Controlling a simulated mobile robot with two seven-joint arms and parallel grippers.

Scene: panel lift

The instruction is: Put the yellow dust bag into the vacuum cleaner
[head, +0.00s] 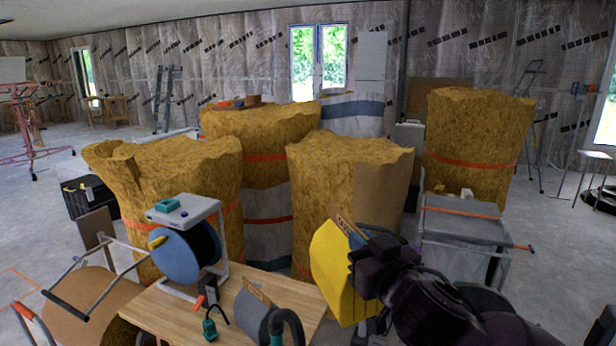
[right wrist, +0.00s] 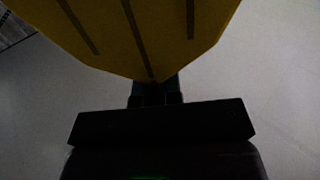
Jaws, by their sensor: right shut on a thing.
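The yellow dust bag (head: 333,275) is held in the air just past the right edge of the wooden table. My right gripper (head: 360,262) is shut on its right side. In the right wrist view the bag (right wrist: 135,38), with dark stripes, fills the top beyond the gripper (right wrist: 155,92). A grey rounded body (head: 257,312) with a dark hose stands at the table's front, left of the bag and apart from it. It looks like the vacuum cleaner; its lower part is cut off by the frame, and I cannot see its opening. My left gripper is not in view.
The wooden table (head: 150,307) also bears a blue cable reel (head: 185,255) in a white frame and a small green-and-black tool (head: 209,326). Tall insulation rolls (head: 340,180) stand close behind. A grey cart (head: 465,222) is at right. A hand truck (head: 95,265) stands left.

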